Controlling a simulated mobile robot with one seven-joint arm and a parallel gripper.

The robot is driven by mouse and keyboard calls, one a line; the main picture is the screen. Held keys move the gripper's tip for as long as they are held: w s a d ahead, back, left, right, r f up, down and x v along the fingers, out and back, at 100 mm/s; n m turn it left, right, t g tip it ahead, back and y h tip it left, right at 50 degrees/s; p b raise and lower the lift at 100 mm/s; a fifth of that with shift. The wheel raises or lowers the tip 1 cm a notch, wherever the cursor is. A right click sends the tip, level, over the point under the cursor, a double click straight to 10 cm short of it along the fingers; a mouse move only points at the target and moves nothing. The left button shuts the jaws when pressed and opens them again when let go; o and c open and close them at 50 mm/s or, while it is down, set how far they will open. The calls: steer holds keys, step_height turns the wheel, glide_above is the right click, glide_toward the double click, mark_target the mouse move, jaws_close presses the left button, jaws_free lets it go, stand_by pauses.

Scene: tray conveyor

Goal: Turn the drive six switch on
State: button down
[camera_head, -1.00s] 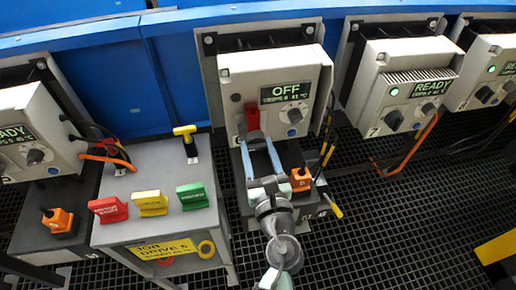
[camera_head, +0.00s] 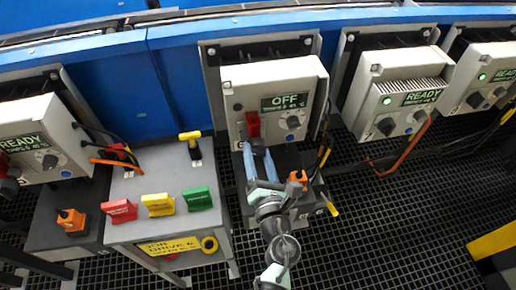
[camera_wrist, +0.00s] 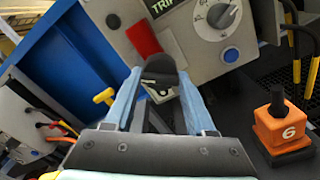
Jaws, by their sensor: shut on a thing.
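The drive six unit (camera_head: 243,98) is a pale grey box at the centre of the head view. Its display (camera_head: 288,102) reads OFF on the large line. A red plate (camera_head: 253,124) is on its lower left front. Below it, a dark switch handle (camera_wrist: 160,68) shows in the wrist view. My gripper (camera_head: 257,148) has its two light blue fingers on either side of this handle and is shut on it. The fingertips partly hide the handle's sides. A grey dial (camera_wrist: 222,16) and a blue button (camera_wrist: 231,55) are to the right.
An orange block marked 6 (camera_wrist: 288,130) stands close right of my gripper. A grey stand (camera_head: 150,221) with red, yellow and green tags is at the left. Neighbouring drives (camera_head: 402,85) flank the unit, with cables hanging below. Dark grating floor (camera_head: 400,230) is open at lower right.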

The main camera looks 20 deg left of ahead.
steer(key=m+p, duration=0.4)
steer(key=m, duration=0.2)
steer(key=shift+r, duration=0.2)
steer(key=m+p, duration=0.2)
steer(key=m, duration=0.2)
steer(key=shift+m, duration=0.3)
steer(key=shift+f, duration=0.1)
steer(key=shift+c, duration=1.3)
jaws_free()
steer(key=shift+s, duration=0.1)
steer(key=v, duration=1.3)
steer(key=shift+p, duration=0.45)
